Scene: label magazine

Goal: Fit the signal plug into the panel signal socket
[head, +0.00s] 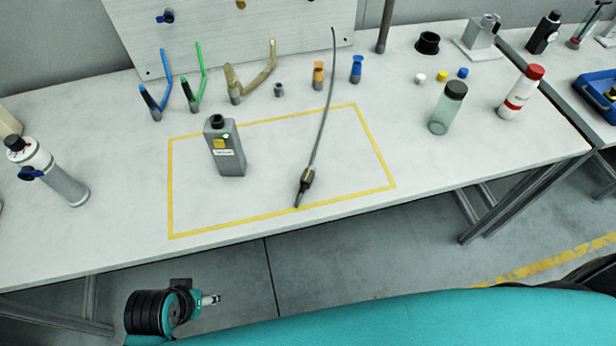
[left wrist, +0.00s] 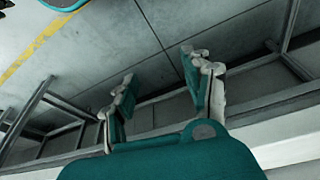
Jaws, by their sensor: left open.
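A dark plug with a gold-coloured band (head: 307,180) lies on the table inside the yellow outline, and its grey cable (head: 325,100) runs up toward the panel. The pale upright panel (head: 230,45) stands at the back. A dark fitting (head: 165,16) and a yellow one (head: 241,4) show on its face; I cannot tell which is the signal socket. My left gripper (head: 212,299) is below the table's front edge, well away from the plug. In the left wrist view its fingers (left wrist: 160,68) are apart with nothing between them. My right gripper is not in view.
A grey box-like bottle (head: 226,150) stands inside the yellow outline (head: 170,205), left of the plug. Coloured tubes (head: 195,90) and small orange and blue fittings (head: 318,75) stand behind it. A grey-green bottle (head: 447,110) stands right. The table between plug and front edge is clear.

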